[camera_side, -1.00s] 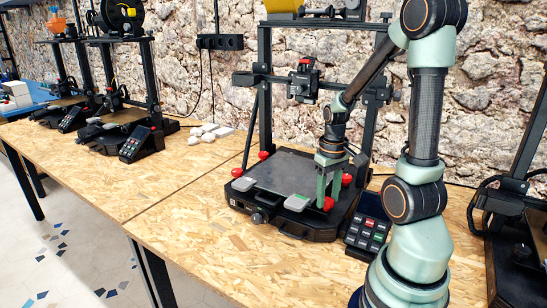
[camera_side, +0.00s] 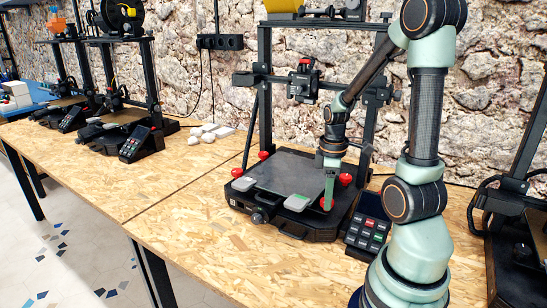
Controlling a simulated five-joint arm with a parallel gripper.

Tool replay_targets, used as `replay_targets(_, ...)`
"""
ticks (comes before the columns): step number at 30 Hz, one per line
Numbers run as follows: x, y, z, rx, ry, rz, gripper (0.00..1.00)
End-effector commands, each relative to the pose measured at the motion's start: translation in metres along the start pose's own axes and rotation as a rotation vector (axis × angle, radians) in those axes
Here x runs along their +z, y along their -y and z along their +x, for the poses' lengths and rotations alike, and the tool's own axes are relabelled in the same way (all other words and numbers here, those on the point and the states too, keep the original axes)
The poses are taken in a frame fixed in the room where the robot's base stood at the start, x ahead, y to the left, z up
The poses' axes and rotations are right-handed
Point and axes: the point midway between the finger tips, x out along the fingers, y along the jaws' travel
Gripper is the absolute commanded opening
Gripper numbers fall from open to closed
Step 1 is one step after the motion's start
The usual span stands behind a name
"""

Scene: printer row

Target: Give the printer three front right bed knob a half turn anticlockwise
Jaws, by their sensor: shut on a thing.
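The printer (camera_side: 268,222) in front of me has a dark flat bed (camera_side: 290,172) with red knobs at its corners. The front right bed knob (camera_side: 325,204) is red and partly hidden behind my gripper's finger. My gripper (camera_side: 328,200) points down and is shut on this knob, seen nearly edge-on so that one finger hides the other. Other red knobs show at the front left (camera_side: 237,172), the back left (camera_side: 263,155) and the back right (camera_side: 345,179).
A keypad (camera_side: 367,233) stands right of the printer's front. The printer's upright frame (camera_side: 265,90) rises behind. Another printer (camera_side: 510,215) stands at the far right. The wooden table is clear at front left.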

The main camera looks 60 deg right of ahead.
Motion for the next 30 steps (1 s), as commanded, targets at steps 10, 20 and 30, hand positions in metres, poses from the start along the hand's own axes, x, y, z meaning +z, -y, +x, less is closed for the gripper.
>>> replay_targets(10, -0.0002, -0.0013, -0.0013, 0.002, -0.001, -0.228, 0.0)
replay_targets(20, -0.0003, -0.0015, -0.0015, 0.003, -0.001, -0.314, 0.0)
replay_targets(30, -0.0003, -0.0017, -0.0016, 0.003, -0.001, -0.321, 0.0)
